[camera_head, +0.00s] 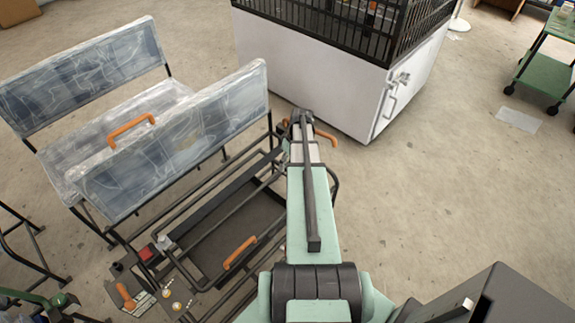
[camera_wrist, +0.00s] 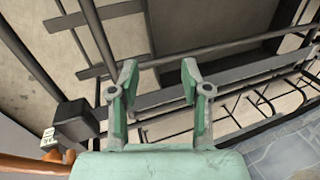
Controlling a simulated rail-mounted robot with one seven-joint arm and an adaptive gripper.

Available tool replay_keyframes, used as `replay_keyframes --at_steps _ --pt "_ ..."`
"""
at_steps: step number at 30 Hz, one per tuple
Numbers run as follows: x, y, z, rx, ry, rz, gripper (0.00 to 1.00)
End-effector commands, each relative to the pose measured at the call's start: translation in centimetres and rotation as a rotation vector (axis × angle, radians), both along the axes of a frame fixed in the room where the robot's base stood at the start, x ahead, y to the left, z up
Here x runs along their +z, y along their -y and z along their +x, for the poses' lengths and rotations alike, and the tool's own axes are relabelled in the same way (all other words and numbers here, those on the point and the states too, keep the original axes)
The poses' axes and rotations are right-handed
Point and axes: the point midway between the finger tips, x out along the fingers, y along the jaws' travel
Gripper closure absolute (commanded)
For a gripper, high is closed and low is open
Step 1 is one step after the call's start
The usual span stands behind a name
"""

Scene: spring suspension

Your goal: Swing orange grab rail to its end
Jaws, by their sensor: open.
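Several orange grab rails show in the head view. One orange grab rail (camera_head: 132,127) is on the wrapped bench's near backrest. Another orange grab rail (camera_head: 239,252) is low on the dark frame in front of the bench. A third orange piece (camera_head: 325,135) shows beside the far end of my arm, partly hidden. Which one the task means I cannot tell. In the wrist view, my gripper (camera_wrist: 158,78) is open, with nothing between its green fingers, over dark frame bars. An orange bar (camera_wrist: 35,163) lies at lower left, outside the fingers. My arm hides the gripper in the head view.
The wrapped bench (camera_head: 85,80) stands at left. A white cabinet with a black cage top (camera_head: 310,70) stands beyond my arm. A small orange handle (camera_head: 125,296) is at lower left. A green cart (camera_head: 541,76) is at far right. The floor right of my arm is mostly clear.

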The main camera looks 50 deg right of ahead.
Motion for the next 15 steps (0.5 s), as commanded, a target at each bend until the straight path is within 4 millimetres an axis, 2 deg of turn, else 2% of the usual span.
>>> replay_keyframes --at_steps 4,13,14,15 --pt "-0.30 -0.88 0.02 0.004 -0.011 0.000 0.53" --pt "-0.39 -1.03 0.06 0.005 -0.013 0.000 0.53" --pt "-0.39 -1.03 0.06 0.005 -0.013 0.000 0.56" --pt "-0.42 -1.03 0.07 0.005 -0.013 0.000 0.70"
